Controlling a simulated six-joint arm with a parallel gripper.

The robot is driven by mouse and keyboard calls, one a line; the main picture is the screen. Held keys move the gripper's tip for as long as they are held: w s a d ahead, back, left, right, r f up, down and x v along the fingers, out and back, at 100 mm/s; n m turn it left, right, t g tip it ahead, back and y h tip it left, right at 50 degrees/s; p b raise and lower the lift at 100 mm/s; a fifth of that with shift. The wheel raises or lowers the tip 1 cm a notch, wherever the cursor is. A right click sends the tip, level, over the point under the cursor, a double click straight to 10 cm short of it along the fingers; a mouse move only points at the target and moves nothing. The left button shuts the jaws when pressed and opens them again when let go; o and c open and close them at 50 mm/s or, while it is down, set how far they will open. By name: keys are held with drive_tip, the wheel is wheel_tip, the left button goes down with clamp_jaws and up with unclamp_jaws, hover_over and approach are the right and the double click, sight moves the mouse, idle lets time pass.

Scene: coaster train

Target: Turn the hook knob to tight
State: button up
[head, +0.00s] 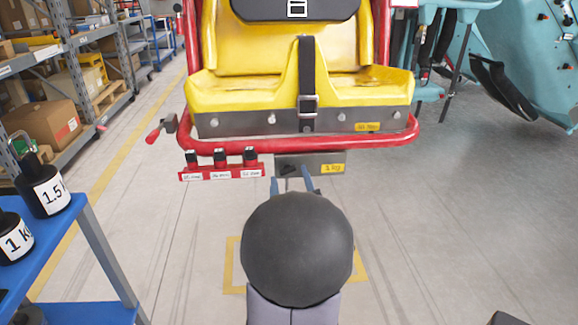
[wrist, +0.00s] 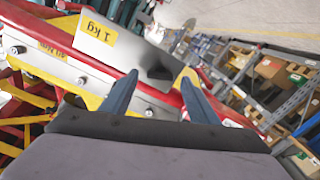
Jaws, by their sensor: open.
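A grey metal plate with a yellow "1 kg" label (head: 333,169) hangs under the front of the yellow seat. A small dark part (head: 289,169) sits on it left of the label; I cannot tell if it is the hook knob or read any setting. In the wrist view the plate (wrist: 130,52) lies just beyond the fingertips, with a dark patch (wrist: 160,72) between them. My gripper (head: 291,184) is open, its two blue fingers apart just below the plate; the gap also shows in the wrist view (wrist: 160,84). I see nothing held. My arm's round dark joint hides the area below.
The yellow seat (head: 230,92) has a red tube frame (head: 375,137). A red strip (head: 222,174) with several black blocks and a red-handled lever (head: 155,134) sit left. Black weights (head: 45,190) stand on a blue table (head: 75,232).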

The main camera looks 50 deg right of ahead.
sight(288, 170)
drive_tip(key=shift+x, duration=1.15)
drive_tip(key=c, duration=1.1)
drive_tip(key=shift+o, duration=0.2)
drive_tip(key=shift+m, duration=2.2)
drive_tip(key=o, duration=1.1)
drive_tip(key=shift+c, duration=0.2)
